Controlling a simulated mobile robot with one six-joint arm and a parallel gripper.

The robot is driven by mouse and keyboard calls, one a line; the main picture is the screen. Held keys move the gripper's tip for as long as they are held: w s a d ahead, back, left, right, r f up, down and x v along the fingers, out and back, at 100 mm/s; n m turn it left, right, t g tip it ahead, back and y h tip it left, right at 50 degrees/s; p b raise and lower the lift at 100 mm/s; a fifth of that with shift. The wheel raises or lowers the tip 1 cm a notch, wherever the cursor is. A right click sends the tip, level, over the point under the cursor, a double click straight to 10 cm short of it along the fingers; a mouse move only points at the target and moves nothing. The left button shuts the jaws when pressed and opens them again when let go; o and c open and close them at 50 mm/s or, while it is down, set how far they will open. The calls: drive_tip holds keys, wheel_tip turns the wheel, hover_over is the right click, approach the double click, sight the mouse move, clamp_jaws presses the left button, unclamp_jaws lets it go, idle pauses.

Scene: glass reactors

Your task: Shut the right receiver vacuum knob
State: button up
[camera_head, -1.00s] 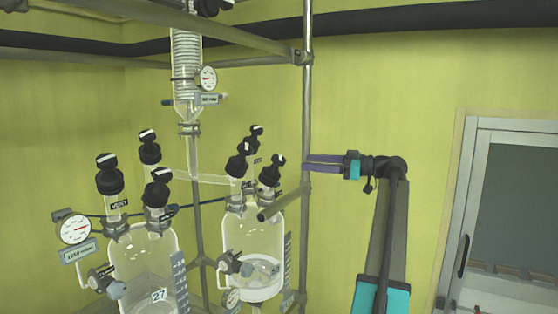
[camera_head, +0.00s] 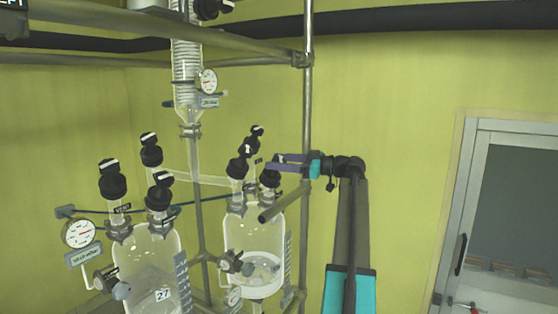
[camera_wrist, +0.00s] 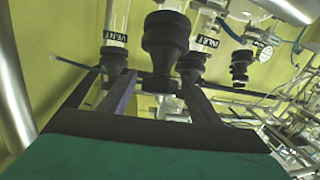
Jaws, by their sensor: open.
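The right receiver (camera_head: 254,240) is a clear glass vessel with some pale contents and several black knobs on its neck tops. The knob nearest my gripper (camera_head: 272,164) is a black one (camera_head: 270,180) at the vessel's right side, partly covered by the fingers in the head view. In the wrist view a large black knob (camera_wrist: 165,42) stands between the two open fingers of my gripper (camera_wrist: 155,82). I cannot tell whether they touch it. Its own label is hidden, so I cannot confirm that it is the vacuum knob. Neighbouring necks read VENT (camera_wrist: 115,37) and INLET (camera_wrist: 207,41).
A left receiver (camera_head: 148,262) with black knobs and a round gauge (camera_head: 78,233) stands beside it. A metal upright (camera_head: 308,110) and a stub of pipe (camera_head: 284,205) are close to my arm.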

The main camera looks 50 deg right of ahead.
drive_tip(key=shift+w, duration=0.1)
drive_tip(key=c, duration=1.1)
drive_tip(key=shift+o, duration=0.2)
drive_tip(key=shift+a+f+m+h+b, duration=0.1)
drive_tip(key=shift+f+m+h+b, duration=0.05)
drive_tip(key=shift+m+h+b, duration=0.3)
